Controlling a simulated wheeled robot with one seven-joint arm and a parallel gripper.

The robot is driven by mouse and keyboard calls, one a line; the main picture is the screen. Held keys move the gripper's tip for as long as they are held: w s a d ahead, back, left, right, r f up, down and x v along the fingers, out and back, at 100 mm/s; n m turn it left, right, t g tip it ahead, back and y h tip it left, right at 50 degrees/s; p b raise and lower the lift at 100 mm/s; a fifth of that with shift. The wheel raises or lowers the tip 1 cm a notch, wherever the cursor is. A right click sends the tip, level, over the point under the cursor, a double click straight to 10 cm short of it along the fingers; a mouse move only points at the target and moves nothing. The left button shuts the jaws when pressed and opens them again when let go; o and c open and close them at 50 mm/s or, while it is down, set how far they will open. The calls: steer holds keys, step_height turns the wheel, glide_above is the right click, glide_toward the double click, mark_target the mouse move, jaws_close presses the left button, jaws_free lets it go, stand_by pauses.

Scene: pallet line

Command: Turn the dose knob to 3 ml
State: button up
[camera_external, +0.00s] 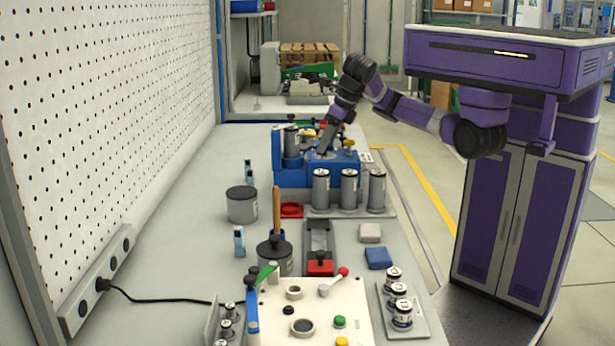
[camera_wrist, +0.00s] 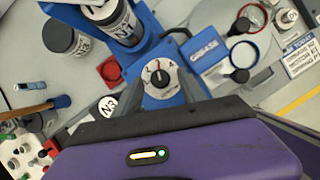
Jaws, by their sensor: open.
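The dose knob (camera_wrist: 160,77) is a dark knob on a pale round dial on the blue dispenser (camera_wrist: 175,98), in the wrist view. A short red mark shows at its upper side in the picture; the dial's figures are too small to read surely. The blue dispenser also stands at the far end of the bench in the external view (camera_external: 290,178); I cannot make out the knob there. My gripper (camera_external: 325,143) points down over the dispenser and is open.
A grey canister labelled N1 (camera_wrist: 107,14) stands in the dispenser, with canister N3 (camera_wrist: 66,40) beside it. Several grey canisters (camera_external: 349,190) stand before the dispenser. A pegboard wall (camera_external: 110,110) bounds the left side.

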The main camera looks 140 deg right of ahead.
steer(key=p+v, duration=0.1)
steer(key=v, duration=0.6)
steer(key=shift+a+r, duration=0.15)
steer(key=shift+r, duration=0.2)
